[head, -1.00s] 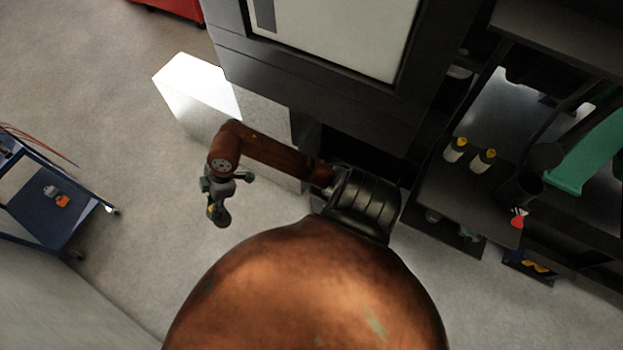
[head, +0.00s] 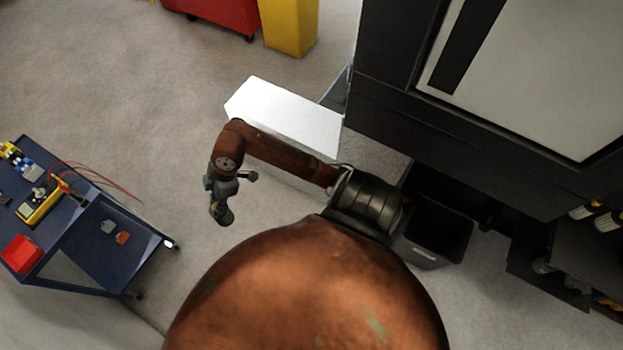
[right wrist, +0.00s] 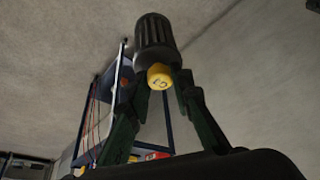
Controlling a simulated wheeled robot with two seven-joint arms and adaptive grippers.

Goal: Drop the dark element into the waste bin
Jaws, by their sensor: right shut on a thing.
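The dark element (right wrist: 155,35) is a ribbed black cylinder with a yellow end cap (right wrist: 160,76). In the right wrist view it sits between the fingertips of my right gripper (right wrist: 162,84), which is shut on it. In the head view my right gripper (head: 221,208) hangs over open floor, left of the white block; the element is too small to make out clearly there. An open black bin (head: 428,252), apparently the waste bin, stands on the floor right of my arm, beside the dark cabinet. My left gripper is not in view.
A blue cart (head: 60,243) with a red box (head: 21,253) and a yellow meter stands at the left. A white block (head: 285,108) lies behind my arm. A red cabinet (head: 222,12) and yellow bin (head: 288,28) are at the back. Floor between cart and arm is clear.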

